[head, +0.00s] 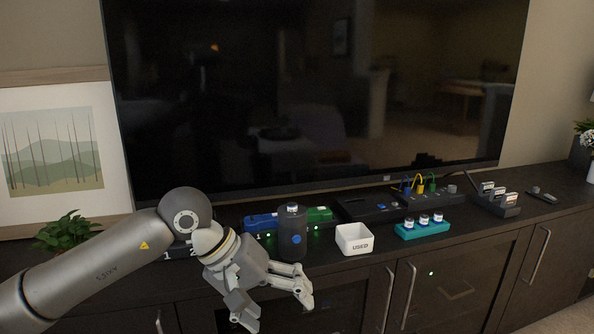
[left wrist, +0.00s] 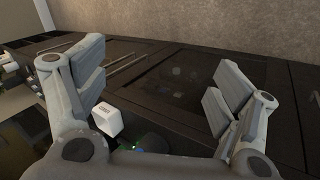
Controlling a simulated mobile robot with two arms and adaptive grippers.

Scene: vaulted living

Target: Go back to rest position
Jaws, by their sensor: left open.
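My left gripper (head: 276,309) hangs in front of the cabinet's front edge, its fingers spread and nothing between them. In the left wrist view the same gripper (left wrist: 157,88) shows its two fingers wide apart, with the dark cabinet front and a pale floor or wall beyond. My left arm comes in from the left and is bent over the cabinet. My right gripper is in neither view.
The dark cabinet top (head: 380,262) holds a dark grey bottle (head: 292,236) just behind my gripper, a white "USED" box (head: 354,239), a teal vial rack (head: 423,231) and a plant (head: 66,232). A large TV (head: 320,90) stands behind. Space before the cabinet looks free.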

